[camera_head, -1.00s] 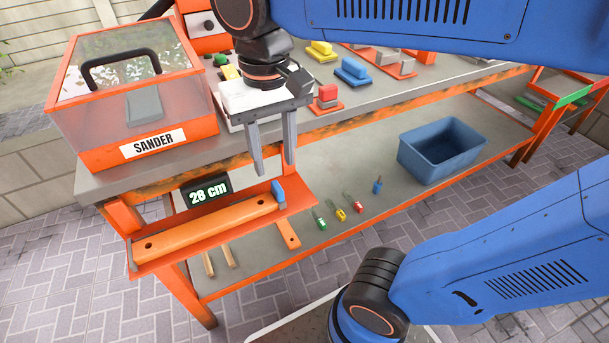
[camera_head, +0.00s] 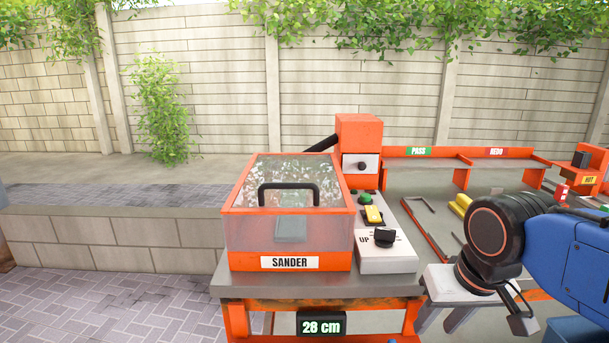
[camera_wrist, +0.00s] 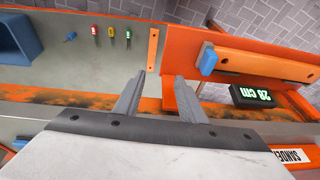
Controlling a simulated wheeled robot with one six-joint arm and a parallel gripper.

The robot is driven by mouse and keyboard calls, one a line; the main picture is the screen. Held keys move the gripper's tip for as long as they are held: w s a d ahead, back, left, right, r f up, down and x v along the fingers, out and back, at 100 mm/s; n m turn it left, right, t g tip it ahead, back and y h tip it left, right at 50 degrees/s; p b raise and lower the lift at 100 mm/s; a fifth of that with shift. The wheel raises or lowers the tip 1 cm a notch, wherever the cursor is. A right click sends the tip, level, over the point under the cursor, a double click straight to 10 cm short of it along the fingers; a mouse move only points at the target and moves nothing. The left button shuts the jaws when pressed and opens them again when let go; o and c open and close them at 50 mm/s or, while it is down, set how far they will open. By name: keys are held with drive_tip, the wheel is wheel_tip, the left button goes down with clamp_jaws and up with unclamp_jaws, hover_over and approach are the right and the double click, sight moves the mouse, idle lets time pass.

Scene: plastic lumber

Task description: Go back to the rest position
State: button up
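My gripper (camera_head: 443,318) shows at the lower right of the head view, with its lower fingers cut off by the frame's edge. In the wrist view my gripper (camera_wrist: 162,98) has its two grey fingers apart with nothing between them. They are above the front edge of the workbench. The orange plank (camera_wrist: 255,59) lies on an orange holder beside the fingers, with a blue block (camera_wrist: 208,60) against it. My blue arm reaches in from the right of the head view.
The sander (camera_head: 290,262) stands on the bench with its lid closed. A control box (camera_head: 386,258) is beside it, left of my gripper. A stone wall (camera_head: 110,244) stands behind.

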drive_tip(key=s+d+f+t, duration=0.1)
drive_tip(key=s+d+f, duration=0.2)
drive_tip(key=d+f, duration=0.1)
drive_tip(key=shift+d+f+h, duration=0.3)
drive_tip(key=shift+d+f, duration=0.05)
drive_tip(key=shift+d, duration=0.15)
